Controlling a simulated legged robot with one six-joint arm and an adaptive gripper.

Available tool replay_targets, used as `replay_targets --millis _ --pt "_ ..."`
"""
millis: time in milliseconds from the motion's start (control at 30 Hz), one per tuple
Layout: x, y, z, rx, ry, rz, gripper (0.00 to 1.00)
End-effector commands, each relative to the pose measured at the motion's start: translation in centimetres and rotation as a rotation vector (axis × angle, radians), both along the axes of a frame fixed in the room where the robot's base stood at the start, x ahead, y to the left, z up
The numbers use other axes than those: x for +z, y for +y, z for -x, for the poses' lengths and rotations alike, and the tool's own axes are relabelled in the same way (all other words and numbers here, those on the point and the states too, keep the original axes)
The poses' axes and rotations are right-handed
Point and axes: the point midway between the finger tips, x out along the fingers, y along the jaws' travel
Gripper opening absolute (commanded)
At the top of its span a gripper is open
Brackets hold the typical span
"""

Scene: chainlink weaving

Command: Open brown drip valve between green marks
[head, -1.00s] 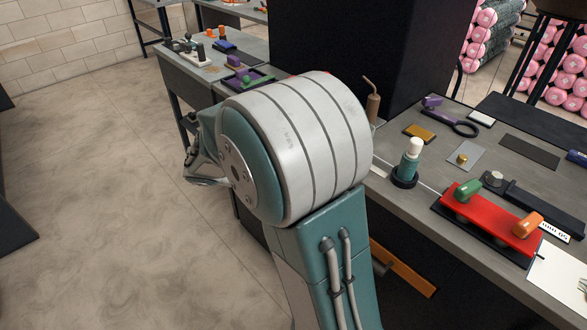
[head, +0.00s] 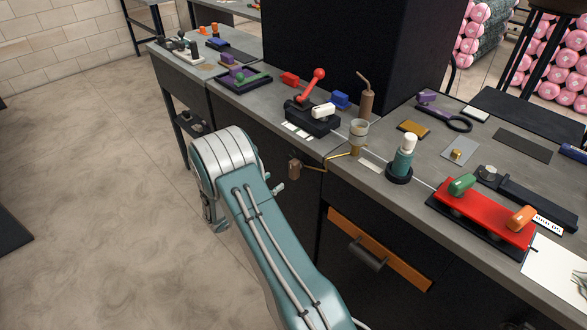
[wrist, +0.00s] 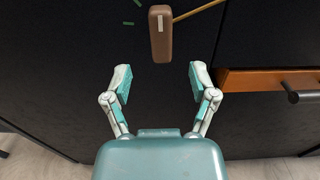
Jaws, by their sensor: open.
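The brown drip valve handle (head: 295,168) hangs at the bench front, at the end of a thin brass pipe (head: 335,156) below a small cup (head: 359,129). In the wrist view the brown handle (wrist: 160,38) is upright, with a pale stripe near its top. Two short green marks (wrist: 133,13) lie on the dark panel up and left of the handle, apart from it. My gripper (wrist: 159,80) is open and empty, its fingertips just below the handle's lower end and on either side of its line. In the head view my arm mostly hides the gripper.
A wooden-fronted drawer with a dark handle (head: 368,256) is right of the valve. Above, the bench holds a red lever (head: 312,84), a teal bottle (head: 403,158) and a red block with green and orange knobs (head: 485,213). Open floor lies left.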

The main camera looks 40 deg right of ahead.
Motion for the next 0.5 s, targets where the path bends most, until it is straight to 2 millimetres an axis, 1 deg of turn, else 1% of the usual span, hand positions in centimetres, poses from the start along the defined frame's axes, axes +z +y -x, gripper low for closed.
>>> replay_targets --millis 33,300,400,500 --pt "0.0 -1.1 0.0 -0.005 -0.001 -0.001 0.74" --pt "0.0 -6.1 -0.4 -0.005 -0.002 -0.001 0.74" --pt "0.0 -7.4 -0.5 -0.004 -0.001 -0.001 0.74" --pt "0.0 -8.3 -0.6 -0.003 -0.002 -0.002 0.74"
